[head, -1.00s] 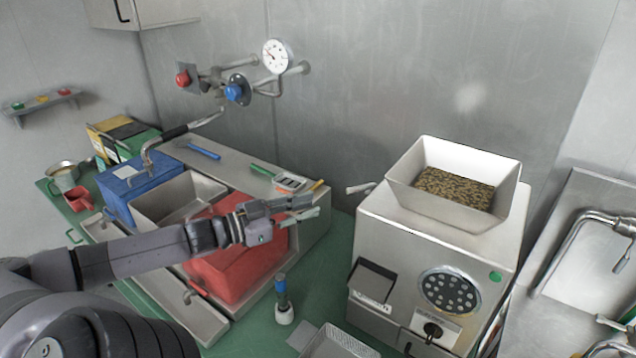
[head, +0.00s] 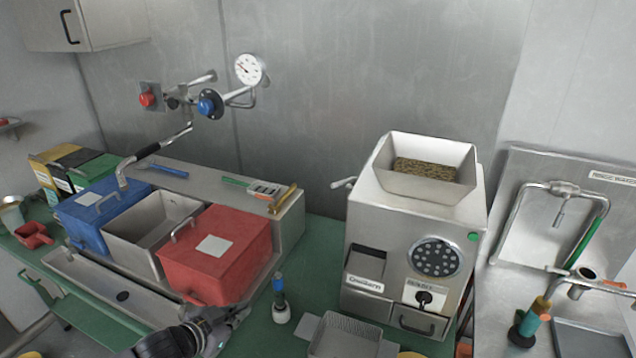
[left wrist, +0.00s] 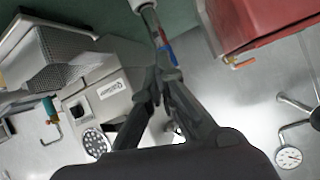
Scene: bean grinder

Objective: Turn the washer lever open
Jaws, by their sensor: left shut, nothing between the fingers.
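At the far right of the head view is a steel sink unit with a bent metal pipe frame (head: 558,190) and a label plate on its back panel. A small metal tap-like fitting with a lever-like arm (head: 610,288) sticks out at its right edge. I cannot tell for sure which part is the washer lever. My left gripper (head: 238,314) is low in the head view, in front of the red bin and far from the sink unit. It is shut and empty; its fingertips (left wrist: 170,76) meet in the left wrist view. My right gripper is not in view.
The grinder (head: 405,262) with its hopper of beans stands between my left gripper and the sink unit. An orange-and-teal tool (head: 535,322) stands at right.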

